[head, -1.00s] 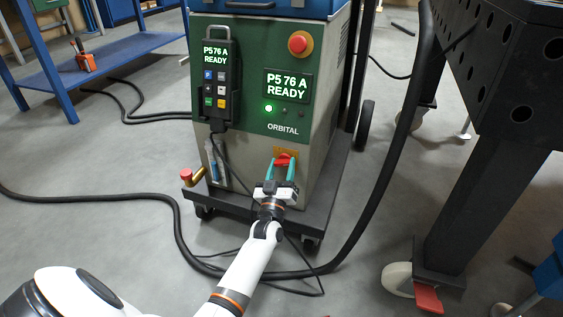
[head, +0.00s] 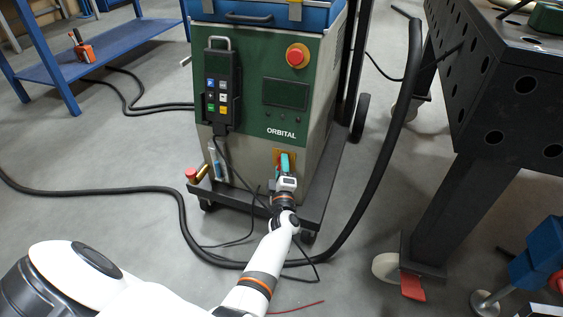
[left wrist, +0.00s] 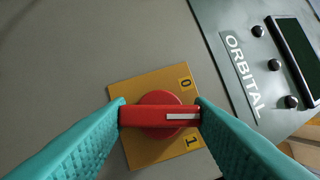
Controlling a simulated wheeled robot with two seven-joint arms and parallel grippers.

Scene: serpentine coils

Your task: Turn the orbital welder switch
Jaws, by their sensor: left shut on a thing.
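The orbital welder (head: 312,150) is a green and grey cabinet marked ORBITAL. Its display (head: 285,93) is dark. The switch is a red knob (left wrist: 160,116) on a yellow plate (left wrist: 135,92) marked 0 and 1; the plate also shows low on the cabinet front in the head view (head: 277,157). The knob's white mark points between 0 and 1. My left gripper (head: 286,162) is shut on the knob, its teal fingers (left wrist: 160,115) on the two ends of the handle. The gripper mostly hides the knob in the head view. My right gripper is not in view.
A pendant (head: 221,88) with a dark screen hangs on the cabinet front. A red emergency button (head: 298,56) sits at its top right. Thick black hoses (head: 180,215) cross the floor. A perforated black table (head: 500,110) stands at the right, a blue shelf (head: 125,45) at the left.

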